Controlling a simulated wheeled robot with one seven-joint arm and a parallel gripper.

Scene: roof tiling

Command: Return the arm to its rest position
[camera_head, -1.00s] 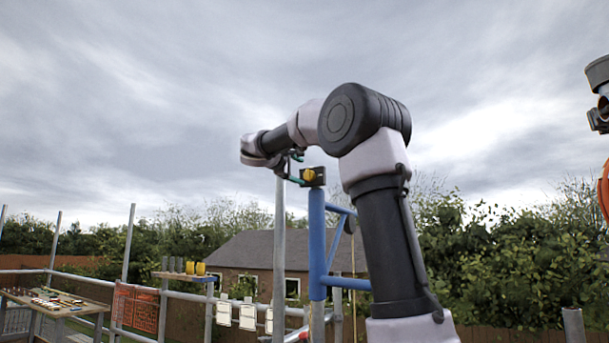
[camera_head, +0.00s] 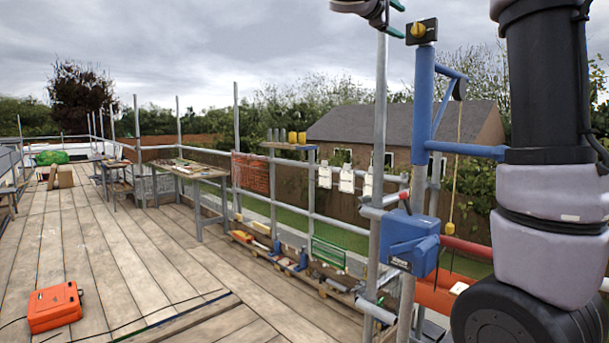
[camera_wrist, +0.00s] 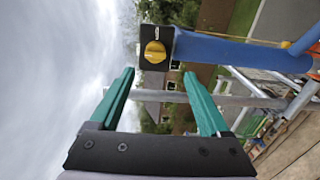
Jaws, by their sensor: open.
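My arm rises at the right of the head view, its elbow out of frame. My gripper (camera_head: 396,18) shows at the top edge with its green fingertips. In the wrist view my gripper (camera_wrist: 158,74) is open, with nothing between its two green fingers. A yellow knob on a black switch box (camera_head: 421,31) tops the blue hoist post (camera_head: 422,105). In the wrist view the switch box (camera_wrist: 155,48) lies just beyond the fingertips and looks apart from them.
A blue winch box (camera_head: 410,242) and scaffold poles stand close beside my arm. An orange case (camera_head: 54,307) lies on the plank deck at left. A workbench (camera_head: 188,168) stands along the railing. The middle deck (camera_head: 140,240) is largely clear.

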